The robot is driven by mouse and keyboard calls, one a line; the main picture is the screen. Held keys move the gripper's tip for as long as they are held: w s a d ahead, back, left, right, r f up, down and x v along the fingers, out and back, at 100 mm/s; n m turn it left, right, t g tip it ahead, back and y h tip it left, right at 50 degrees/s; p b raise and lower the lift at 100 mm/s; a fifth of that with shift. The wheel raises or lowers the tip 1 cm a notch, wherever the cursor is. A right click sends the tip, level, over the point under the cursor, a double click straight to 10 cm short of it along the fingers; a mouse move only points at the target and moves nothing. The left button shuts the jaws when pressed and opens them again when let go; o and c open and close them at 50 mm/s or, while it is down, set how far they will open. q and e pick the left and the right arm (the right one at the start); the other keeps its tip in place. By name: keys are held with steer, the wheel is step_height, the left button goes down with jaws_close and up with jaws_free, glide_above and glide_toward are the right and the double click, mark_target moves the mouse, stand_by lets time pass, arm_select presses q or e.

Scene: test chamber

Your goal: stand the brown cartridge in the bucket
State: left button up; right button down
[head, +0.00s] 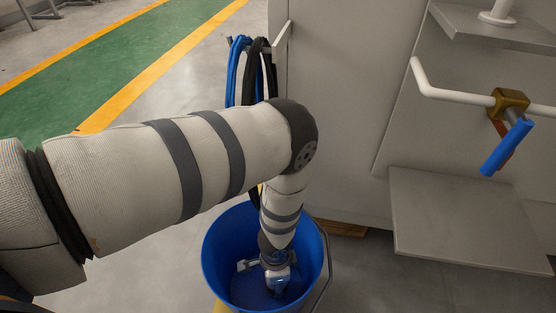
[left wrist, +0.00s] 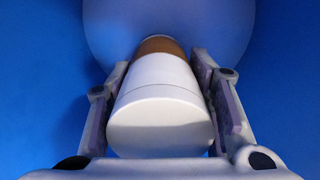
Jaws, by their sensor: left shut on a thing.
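The blue bucket (head: 213,252) stands on the floor at the lower middle of the head view. My left arm reaches down over it, and my left gripper (head: 274,280) is inside the bucket, below the rim. In the left wrist view the cartridge (left wrist: 160,95) is a white cylinder with a brown band near its far end. The gripper is shut on it, one finger on each side. Its far end points toward a paler blue round area (left wrist: 170,22), which looks like the bucket's bottom. I cannot tell whether it touches there. In the head view the gripper hides the cartridge.
A grey cabinet (head: 335,110) stands behind the bucket, with blue and black hoses (head: 238,70) hanging at its edge. A grey shelf (head: 455,220) juts out right of the bucket.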

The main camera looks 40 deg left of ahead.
arm_select(q)
steer(key=shift+s+f, duration=0.1)
steer(key=shift+f, duration=0.4)
arm_select(e)
steer(key=shift+f, duration=0.25)
arm_select(q)
steer(key=shift+f, duration=0.2)
steer(key=o, duration=1.2)
steer(key=shift+c, duration=0.2)
arm_select(e)
steer(key=shift+f, duration=0.1)
